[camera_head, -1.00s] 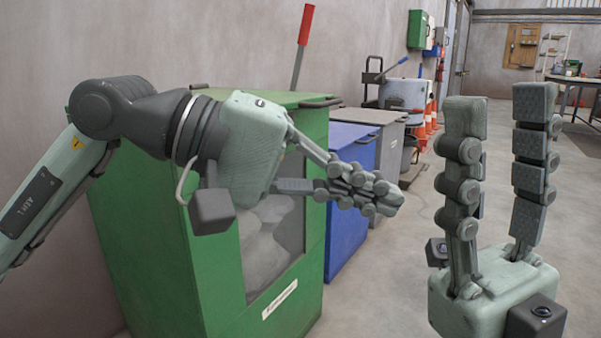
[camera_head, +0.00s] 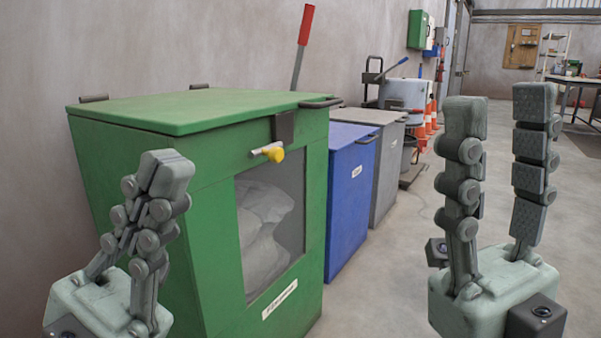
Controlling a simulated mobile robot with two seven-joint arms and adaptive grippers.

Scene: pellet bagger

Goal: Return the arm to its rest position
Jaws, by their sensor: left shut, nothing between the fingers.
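My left gripper (camera_head: 165,185) stands upright at the lower left, its fingers closed together and empty. It is in front of the left part of the green bin (camera_head: 215,215) and hides some of its front; I cannot tell the gap between them. My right gripper (camera_head: 499,110) points upward at the lower right, its fingers wide apart with nothing between them.
The green bin has a shut lid (camera_head: 200,108), a yellow-knobbed latch (camera_head: 272,153) and a window showing pale bags (camera_head: 262,215). A blue bin (camera_head: 347,195) and a grey bin (camera_head: 387,160) stand behind it. Open floor (camera_head: 390,280) lies to the right.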

